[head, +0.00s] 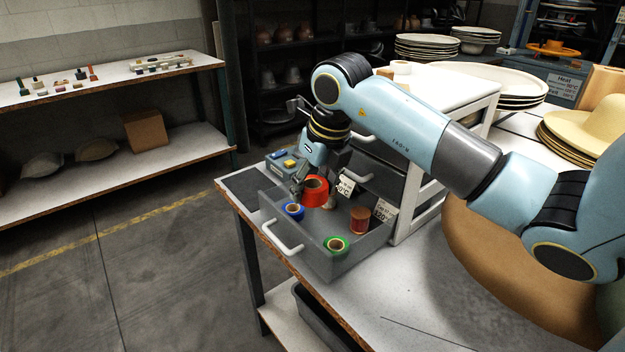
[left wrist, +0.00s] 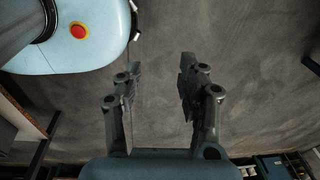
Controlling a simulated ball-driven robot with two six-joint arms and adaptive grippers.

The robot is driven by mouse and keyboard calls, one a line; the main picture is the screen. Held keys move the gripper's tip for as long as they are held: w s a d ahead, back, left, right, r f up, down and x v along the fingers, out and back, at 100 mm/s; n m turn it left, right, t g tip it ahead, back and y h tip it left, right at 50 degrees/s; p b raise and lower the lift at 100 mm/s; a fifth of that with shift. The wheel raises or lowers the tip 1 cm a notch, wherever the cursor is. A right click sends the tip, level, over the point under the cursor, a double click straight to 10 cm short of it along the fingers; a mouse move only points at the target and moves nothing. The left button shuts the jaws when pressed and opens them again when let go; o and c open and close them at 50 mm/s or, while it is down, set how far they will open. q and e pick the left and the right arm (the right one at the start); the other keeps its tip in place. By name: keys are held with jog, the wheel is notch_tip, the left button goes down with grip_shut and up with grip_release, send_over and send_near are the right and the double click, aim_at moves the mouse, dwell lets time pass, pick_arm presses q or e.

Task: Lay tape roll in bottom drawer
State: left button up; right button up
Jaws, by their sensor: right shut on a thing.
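The bottom drawer (head: 310,257) of the white-framed cabinet is pulled open on the table. In it lie a blue roll (head: 290,213), a green roll (head: 337,251) and a dark red spool (head: 358,220). A red tape roll (head: 320,197) is in my right gripper (head: 307,186), above or inside the far-left part of the drawer. I cannot tell whether the roll touches the drawer floor. The right fingers are partly hidden by the roll. My left gripper (left wrist: 160,75) is open and empty in the left wrist view, over bare floor; the head view does not show it.
A small tray (head: 283,172) with blue and yellow pieces is behind the drawer. Paper tags (head: 384,211) stand at the drawer's right side. Plates and a straw hat (head: 595,128) are at the right. The table in front of the cabinet is mostly clear.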

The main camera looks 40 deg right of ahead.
notch_tip(320, 180, down, 2)
jog(key=shift+b, duration=0.6)
jog(key=b, duration=0.4)
send_over(310, 230)
jog(key=s, duration=0.1)
notch_tip(310, 230, down, 5)
jog(key=shift+r, duration=0.15)
jog(key=shift+f, duration=0.55)
jog(key=shift+b, duration=0.3)
pick_arm(q)
notch_tip(310, 230, down, 6)
jog(key=shift+s+d, duration=0.2)
jog(key=shift+s, duration=0.15)
jog(key=shift+w+f, duration=0.1)
jog(key=shift+w, duration=0.05)
pick_arm(e)
jog(key=shift+f, duration=0.1)
pick_arm(q)
jog(key=shift+f+b, duration=0.3)
pick_arm(e)
jog(key=shift+f, duration=0.35)
